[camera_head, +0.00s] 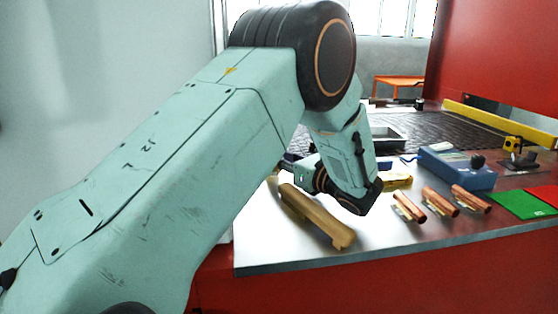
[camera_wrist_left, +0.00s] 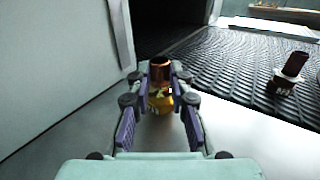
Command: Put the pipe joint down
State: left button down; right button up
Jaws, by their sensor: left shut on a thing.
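In the left wrist view, my left gripper (camera_wrist_left: 160,98) is shut on the pipe joint (camera_wrist_left: 160,72), a short copper-coloured piece with a shiny golden lower part. The joint stands roughly upright between the purple finger pads. I cannot tell whether its bottom touches the surface below. In the head view, my left gripper (camera_head: 290,165) is mostly hidden behind my wrist, near the left end of the bright metal table (camera_head: 375,240). The joint is hidden there. My right gripper is in neither view.
A brass-coloured bar (camera_head: 315,215) lies near my wrist. Several copper tube pieces (camera_head: 440,203) lie to its right. In the wrist view, a dark fitting (camera_wrist_left: 289,75) stands right.

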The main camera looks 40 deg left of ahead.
pick_arm(q)
jog(key=shift+w+f, duration=0.2)
jog(key=shift+w, duration=0.05)
jog(key=shift+s, duration=0.25)
jog(key=c, duration=1.2)
grip_release()
jog(key=shift+w+f, duration=0.15)
jog(key=shift+f, duration=0.05)
jog(key=shift+r, duration=0.1)
